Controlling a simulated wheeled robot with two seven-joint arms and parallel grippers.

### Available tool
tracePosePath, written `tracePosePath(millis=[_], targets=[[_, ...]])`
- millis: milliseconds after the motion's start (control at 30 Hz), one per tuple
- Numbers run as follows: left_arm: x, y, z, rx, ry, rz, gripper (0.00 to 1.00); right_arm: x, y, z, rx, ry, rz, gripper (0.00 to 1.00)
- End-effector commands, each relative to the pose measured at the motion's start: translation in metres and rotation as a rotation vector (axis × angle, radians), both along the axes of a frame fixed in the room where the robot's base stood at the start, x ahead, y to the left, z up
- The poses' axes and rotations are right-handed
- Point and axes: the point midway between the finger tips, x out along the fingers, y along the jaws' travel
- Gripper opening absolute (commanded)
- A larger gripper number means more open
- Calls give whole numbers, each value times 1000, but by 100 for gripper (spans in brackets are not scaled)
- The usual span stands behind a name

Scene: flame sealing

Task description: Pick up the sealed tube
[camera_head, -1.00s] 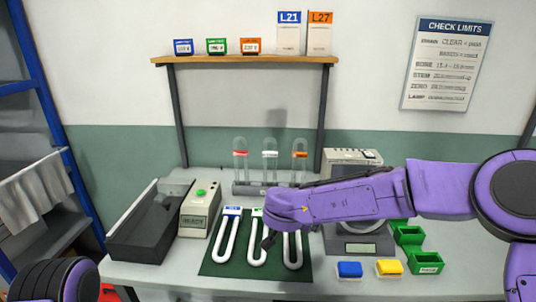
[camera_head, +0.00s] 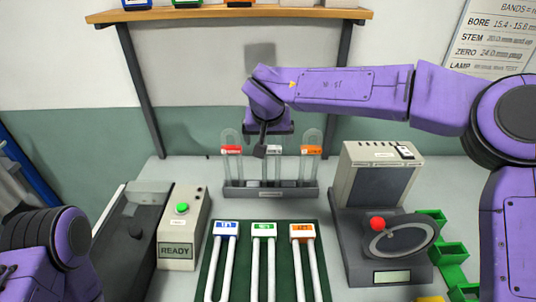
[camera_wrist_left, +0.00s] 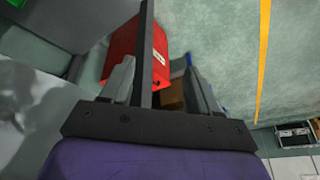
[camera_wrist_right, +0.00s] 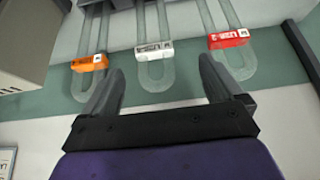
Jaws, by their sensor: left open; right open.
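Three clear U-shaped glass tubes stand upright, bend up, in a dark rack (camera_head: 300,193): a red-tagged tube (camera_head: 230,165), a white-tagged tube (camera_head: 274,168) and an orange-tagged tube (camera_head: 311,165). Which of them is sealed I cannot tell. My right gripper (camera_head: 262,150) is at the middle, white-tagged tube and partly hides it. In the right wrist view, my open fingers (camera_wrist_right: 160,72) lie either side of the bend of the white-tagged tube (camera_wrist_right: 155,76), apart from it. My left gripper (camera_wrist_left: 158,75) is open and shows only in its own wrist view.
White U-tubes with blue, green and orange tags lie on a green mat (camera_head: 243,240). A grey box with a green button (camera_head: 182,208) reads READY. A grey device with a red knob (camera_head: 377,224) stands right. A red bin (camera_wrist_left: 137,50) is near my left fingers.

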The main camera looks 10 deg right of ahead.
Motion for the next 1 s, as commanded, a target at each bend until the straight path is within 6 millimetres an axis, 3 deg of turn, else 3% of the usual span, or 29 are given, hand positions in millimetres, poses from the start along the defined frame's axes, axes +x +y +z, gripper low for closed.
tracePosePath(millis=[500,733,767,967,1000], targets=[[0,0,26,0,0,0,60,45,-16,-62,-1,1,-3,94],[0,0,25,0,0,0,60,47,-16,-66,0,-1,0,94],[0,0,24,0,0,0,60,47,-16,-66,0,-1,0,87],[0,0,24,0,0,0,60,47,-16,-66,0,-1,0,22],[0,0,24,0,0,0,60,47,-16,-66,0,-1,0,17]])
